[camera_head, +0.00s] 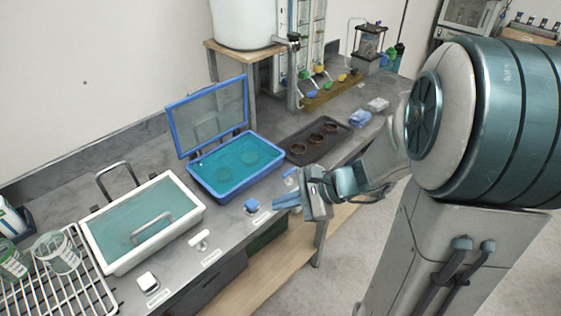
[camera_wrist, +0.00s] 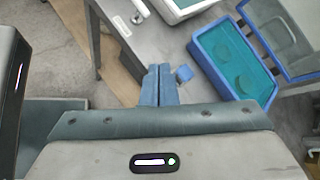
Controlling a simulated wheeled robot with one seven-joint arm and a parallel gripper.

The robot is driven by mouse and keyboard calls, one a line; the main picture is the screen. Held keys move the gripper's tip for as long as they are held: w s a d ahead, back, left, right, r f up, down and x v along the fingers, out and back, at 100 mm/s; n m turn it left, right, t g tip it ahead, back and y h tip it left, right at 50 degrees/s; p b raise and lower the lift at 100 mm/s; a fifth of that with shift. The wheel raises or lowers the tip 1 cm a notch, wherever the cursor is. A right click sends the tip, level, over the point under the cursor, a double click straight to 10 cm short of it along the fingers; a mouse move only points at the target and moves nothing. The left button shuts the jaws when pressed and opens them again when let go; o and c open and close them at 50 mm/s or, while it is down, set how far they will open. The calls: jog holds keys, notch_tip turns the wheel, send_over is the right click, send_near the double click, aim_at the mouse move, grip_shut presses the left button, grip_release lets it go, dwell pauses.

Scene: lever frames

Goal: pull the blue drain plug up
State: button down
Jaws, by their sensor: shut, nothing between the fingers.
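The blue drain plug (camera_head: 251,205) is a small blue block on the grey counter's front edge, just in front of the blue basin (camera_head: 240,185). It also shows in the wrist view (camera_wrist: 183,74), just right of my fingertips. My gripper (camera_head: 278,204) is shut and empty, its blue fingers pointing left toward the plug in the head view. In the wrist view the two fingers (camera_wrist: 160,70) lie side by side. A gap shows between the fingertips and the plug; its depth is hard to judge. The basin holds teal liquid, and its hinged lid (camera_head: 208,115) stands open.
A white basin (camera_head: 115,262) with liquid stands left of the blue one. A white handle (camera_head: 200,239) and a white knob (camera_head: 148,282) sit along the front edge. A wire rack (camera_head: 75,290) stands at lower left.

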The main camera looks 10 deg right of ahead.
jog(key=w+d+f+m+t+b, duration=0.1)
jog(key=w+d+f+m+t, duration=0.3)
jog(key=w+m, duration=0.15)
jog(key=m+t+h+b, duration=0.2)
jog(key=m+t, duration=0.2)
jog(key=m, duration=0.4)
send_near(286, 175)
notch_tip(286, 175, down, 2)
jog(key=x, duration=0.8)
jog(key=shift+w+a+f+b, duration=0.1)
jog(key=shift+w+f+b, duration=0.2)
jog(key=shift+f+b, duration=0.1)
jog(key=shift+r, duration=0.1)
jog(key=shift+s+r+p, duration=0.1)
jog(key=shift+r+p, duration=0.2)
jog(key=shift+r, duration=0.95)
